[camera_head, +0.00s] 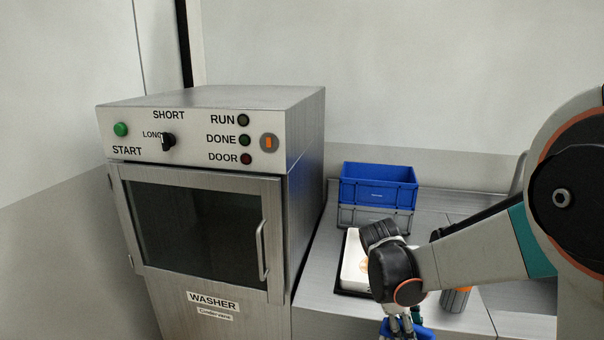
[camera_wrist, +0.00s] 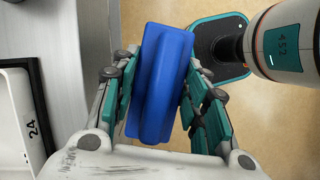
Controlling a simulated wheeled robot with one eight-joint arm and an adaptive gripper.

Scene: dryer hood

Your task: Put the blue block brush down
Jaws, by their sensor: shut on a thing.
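The blue block brush (camera_wrist: 160,85) is a long blue block with a raised ridge, held between the fingers of my gripper (camera_wrist: 165,100) in the wrist view. It sits slightly tilted in that picture, with bare floor showing beyond it. In the head view, my gripper (camera_head: 402,328) points down at the bottom edge, and a bit of the blue brush (camera_head: 424,332) shows there, mostly cut off by the frame. My wrist hides part of the counter behind it.
A steel washer (camera_head: 200,200) with a closed door stands left. On the steel counter (camera_head: 325,240) are a blue crate (camera_head: 378,190) on a grey crate (camera_head: 350,216), a white tray (camera_head: 352,262) and a dark cylinder with orange (camera_head: 455,299). The wrist view shows a tray marked 24 (camera_wrist: 32,110).

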